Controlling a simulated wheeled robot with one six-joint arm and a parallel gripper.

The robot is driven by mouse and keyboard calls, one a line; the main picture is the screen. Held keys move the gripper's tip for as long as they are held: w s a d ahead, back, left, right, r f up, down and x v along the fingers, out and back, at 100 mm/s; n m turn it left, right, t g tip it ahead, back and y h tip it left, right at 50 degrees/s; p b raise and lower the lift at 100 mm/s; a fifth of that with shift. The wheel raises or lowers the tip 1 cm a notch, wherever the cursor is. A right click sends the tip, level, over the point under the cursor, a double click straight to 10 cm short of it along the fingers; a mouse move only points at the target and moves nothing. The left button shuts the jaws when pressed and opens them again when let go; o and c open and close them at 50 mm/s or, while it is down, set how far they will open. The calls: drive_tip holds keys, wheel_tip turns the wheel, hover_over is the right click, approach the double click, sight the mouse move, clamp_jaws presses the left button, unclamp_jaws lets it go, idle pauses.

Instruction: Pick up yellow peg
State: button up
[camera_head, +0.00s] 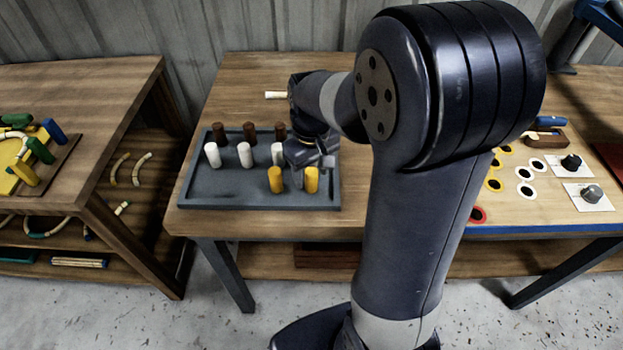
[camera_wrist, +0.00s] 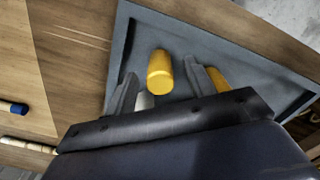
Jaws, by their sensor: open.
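Two yellow pegs stand upright in the front row of the grey tray (camera_head: 230,190) in the head view, a left yellow peg (camera_head: 276,181) and a right yellow peg (camera_head: 311,181). My gripper (camera_head: 312,160) is just behind and above them, partly hidden by its own wrist. In the wrist view my gripper (camera_wrist: 163,82) is open. One yellow peg (camera_wrist: 160,74) shows in the gap between the fingers, with no clear contact. The other yellow peg (camera_wrist: 217,79) is beyond the right finger, partly hidden.
White pegs (camera_head: 245,155) stand in the middle row and brown pegs (camera_head: 220,134) in the back row. A white peg (camera_wrist: 145,100) shows near the left finger. The tray's front left is clear. A cream stick (camera_head: 276,95) lies behind the tray.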

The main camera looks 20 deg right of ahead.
drive_tip(key=shift+f, duration=0.35)
drive_tip(key=shift+c, duration=0.3)
drive_tip(key=c, duration=1)
